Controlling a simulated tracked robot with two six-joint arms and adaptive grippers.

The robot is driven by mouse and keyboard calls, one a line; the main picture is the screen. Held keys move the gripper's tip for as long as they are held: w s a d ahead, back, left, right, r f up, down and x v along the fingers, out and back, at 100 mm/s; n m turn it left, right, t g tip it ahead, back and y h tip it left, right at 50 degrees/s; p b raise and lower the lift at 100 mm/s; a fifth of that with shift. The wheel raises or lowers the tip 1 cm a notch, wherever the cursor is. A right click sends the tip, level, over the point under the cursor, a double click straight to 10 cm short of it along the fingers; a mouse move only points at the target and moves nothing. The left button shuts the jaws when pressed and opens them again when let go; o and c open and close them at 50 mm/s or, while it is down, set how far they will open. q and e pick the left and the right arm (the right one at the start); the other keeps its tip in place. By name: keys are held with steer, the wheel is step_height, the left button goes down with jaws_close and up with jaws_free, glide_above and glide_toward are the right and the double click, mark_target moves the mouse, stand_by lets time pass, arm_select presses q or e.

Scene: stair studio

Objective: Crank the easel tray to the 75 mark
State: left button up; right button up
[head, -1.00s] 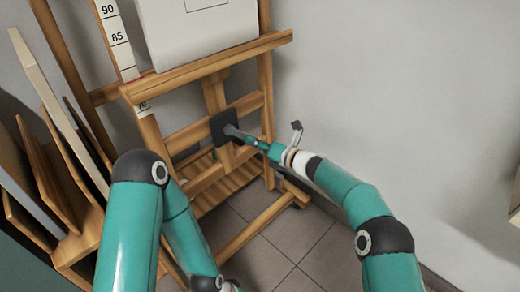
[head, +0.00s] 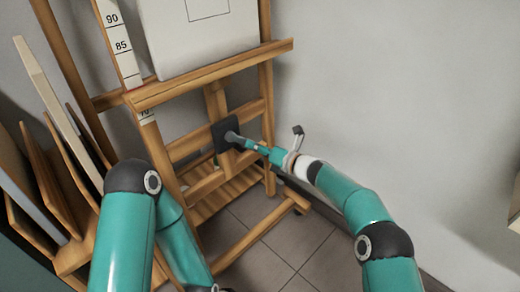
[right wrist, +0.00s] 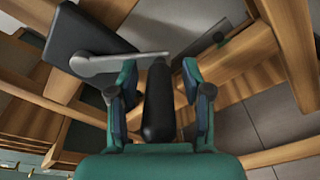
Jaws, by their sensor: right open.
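The wooden easel tray (head: 215,67) holds a white canvas (head: 200,35) against the easel. A white scale (head: 121,45) at its left shows 90 and 85 above the tray and 70 just below it; the tray hides the marks between. The crank's black box (head: 219,134) is on the easel below the tray. In the right wrist view, the silver crank arm (right wrist: 118,61) runs from the box (right wrist: 82,42) to a black knob (right wrist: 158,108). My right gripper (right wrist: 158,80) is open, its fingers either side of the knob with gaps. It also shows in the head view (head: 247,144).
Wooden boards (head: 55,150) lean in a rack at the left, near my left arm. The easel's foot bar (head: 260,228) reaches forward over the tiled floor (head: 290,240). A bare wall (head: 400,100) is at the right, and the floor before it is clear.

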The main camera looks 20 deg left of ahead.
steer(key=shift+d, duration=0.1)
steer(key=shift+s+d+r, duration=0.1)
steer(key=shift+s+d, duration=0.05)
steer(key=shift+d, duration=0.3)
steer(key=v, duration=1.1)
